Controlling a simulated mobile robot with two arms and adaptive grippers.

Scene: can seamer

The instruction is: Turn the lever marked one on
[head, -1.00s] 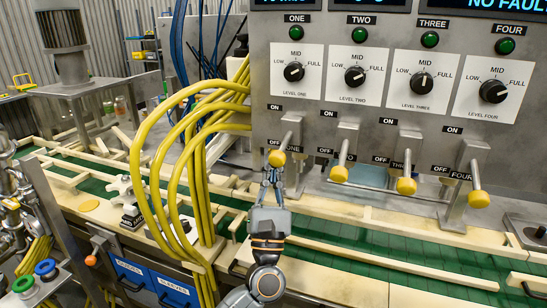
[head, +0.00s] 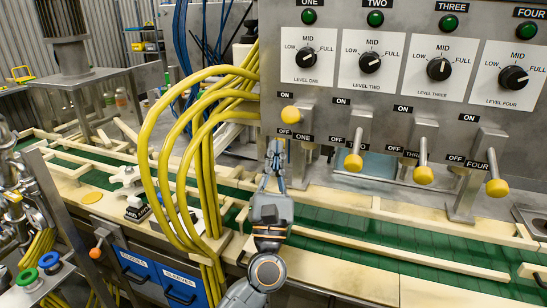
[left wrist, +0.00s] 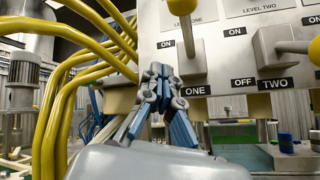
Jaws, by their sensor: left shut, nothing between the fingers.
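The lever marked one has a yellow knob (head: 290,115), which now stands raised near its ON label and points out from the panel. Its knob also shows at the top of the left wrist view (left wrist: 183,5). My left gripper (head: 277,150) is shut and empty, just below and left of that knob, in front of the panel by the label ONE. In the left wrist view its fingertips (left wrist: 161,76) are together, left of the lever's metal housing (left wrist: 190,60). The knob is apart from the fingers. My right gripper is not in view.
Lever two (head: 353,162), lever three (head: 423,175) and lever four (head: 497,187) hang down to the right. Yellow hoses (head: 150,150) arch close on the left. The green conveyor (head: 370,235) with pale rails runs below.

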